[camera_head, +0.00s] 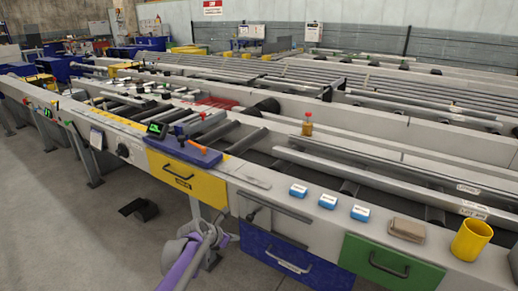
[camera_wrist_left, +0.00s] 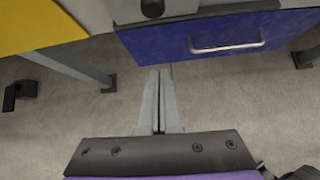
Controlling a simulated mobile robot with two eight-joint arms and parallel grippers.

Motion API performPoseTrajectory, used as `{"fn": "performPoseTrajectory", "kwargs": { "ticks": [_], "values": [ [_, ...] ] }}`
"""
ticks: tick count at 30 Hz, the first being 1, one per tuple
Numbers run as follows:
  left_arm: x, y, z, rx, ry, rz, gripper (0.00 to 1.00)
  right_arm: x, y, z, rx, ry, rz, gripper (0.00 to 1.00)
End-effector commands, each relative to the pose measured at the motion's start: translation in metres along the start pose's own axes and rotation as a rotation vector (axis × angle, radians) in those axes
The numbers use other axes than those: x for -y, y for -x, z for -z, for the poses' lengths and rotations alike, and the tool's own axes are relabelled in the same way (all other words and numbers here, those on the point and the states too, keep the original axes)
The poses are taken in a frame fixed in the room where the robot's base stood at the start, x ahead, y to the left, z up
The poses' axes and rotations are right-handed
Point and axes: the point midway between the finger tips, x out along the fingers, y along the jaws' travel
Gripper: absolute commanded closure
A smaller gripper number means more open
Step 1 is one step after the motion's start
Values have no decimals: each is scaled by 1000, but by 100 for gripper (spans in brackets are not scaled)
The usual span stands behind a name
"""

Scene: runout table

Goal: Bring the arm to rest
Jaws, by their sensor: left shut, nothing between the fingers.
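My left gripper (camera_head: 215,222) shows low in the head view, in front of the runout table (camera_head: 250,178). The purple and grey end of my left arm leads up to it. In the left wrist view its two grey fingers (camera_wrist_left: 160,75) lie side by side, closed, with nothing between them. They point over the bare floor, below and in front of the blue drawer (camera_wrist_left: 205,35), and appear clear of it. My right gripper is not in view.
The table front has a yellow drawer (camera_head: 187,180), the blue drawer (camera_head: 290,262) and a green drawer (camera_head: 390,265). On the ledge are blue boxes (camera_head: 328,201), a brown block (camera_head: 407,229) and a yellow cup (camera_head: 471,240). A black object (camera_head: 140,209) lies on open floor left.

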Motion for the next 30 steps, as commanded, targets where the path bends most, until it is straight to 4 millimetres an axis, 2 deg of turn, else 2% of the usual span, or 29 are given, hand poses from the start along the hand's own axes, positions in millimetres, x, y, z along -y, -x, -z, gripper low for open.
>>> {"fn": "performPoseTrajectory", "kwargs": {
  "ticks": [4,8,14,18,24,30],
  "values": [
    [20,40,10,-43,-257,0,100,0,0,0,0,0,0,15],
    [48,93,35,-110,-638,17,100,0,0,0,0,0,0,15],
    [94,168,94,-217,-1247,90,100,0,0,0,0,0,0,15],
    [125,213,146,-284,-1662,177,100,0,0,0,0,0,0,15],
    [157,253,214,-346,-2128,320,100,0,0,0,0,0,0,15],
    [179,276,270,-377,-2466,464,100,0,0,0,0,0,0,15]
  ]
}}
